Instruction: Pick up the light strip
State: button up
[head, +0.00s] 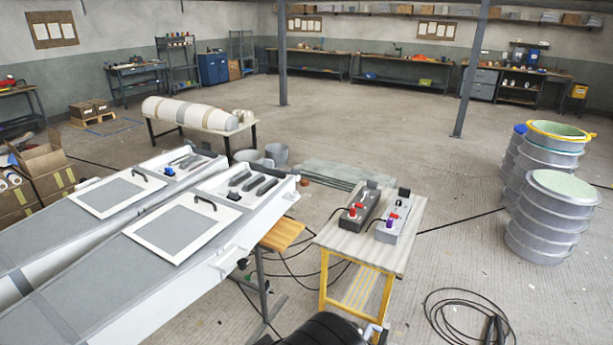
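Two long, box-like strips lie side by side on a small pale-topped table (405,257) in the middle of the head view. The light grey strip (404,229) is on the right, and a dark grey strip (364,207) is on the left. A red and a purple plug-like piece sit on the light strip, with a dark upright piece at its far end. A gap separates the two strips. My gripper is not in view, and nothing is seen holding the light strip.
Long white moulds (115,290) fill the left, with a small wooden-topped stand (283,234) between them and the table. Black cables trail on the floor, one coiled (466,292) at right. A black ribbed object (328,330) is at the bottom edge. Grey ribbed drums (553,217) stand right.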

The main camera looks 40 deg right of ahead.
aim_at(269, 185)
jog(key=i+j+z, duration=0.8)
jog(key=i+l+u, duration=1)
jog(key=l+u, duration=1.25)
jog(key=k+l+u, duration=0.15)
jog(key=l+u, duration=0.35)
jog(key=k+l, duration=0.05)
jog(key=l, duration=0.05)
